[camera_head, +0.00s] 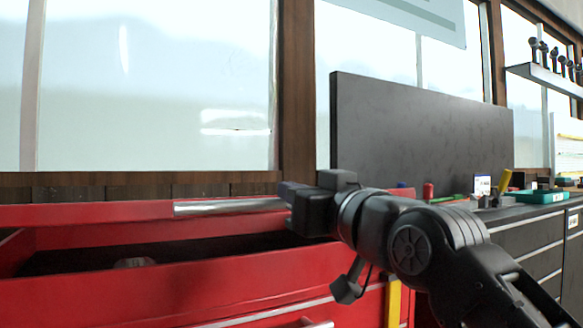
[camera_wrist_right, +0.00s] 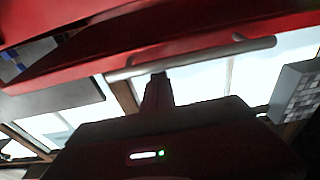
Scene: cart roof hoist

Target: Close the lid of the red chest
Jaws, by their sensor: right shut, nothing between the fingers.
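The red chest (camera_head: 150,291) fills the lower left of the head view. Its lid (camera_head: 100,213) is above the body, with a silver bar handle (camera_head: 230,206). A dark opening shows between lid and front wall, so the chest is not shut. A small pale object (camera_head: 133,262) shows inside. My right gripper (camera_head: 293,203) is at the right end of the handle, shut and empty. In the right wrist view its fingers (camera_wrist_right: 157,88) are close against the handle bar (camera_wrist_right: 195,58); I cannot tell whether they touch. My left gripper is out of view.
A dark upright panel (camera_head: 420,130) stands behind, to the right of the chest. A dark cabinet with drawers (camera_head: 530,235) and small items on top, including a green tray (camera_head: 540,196), is at right. Windows line the back wall.

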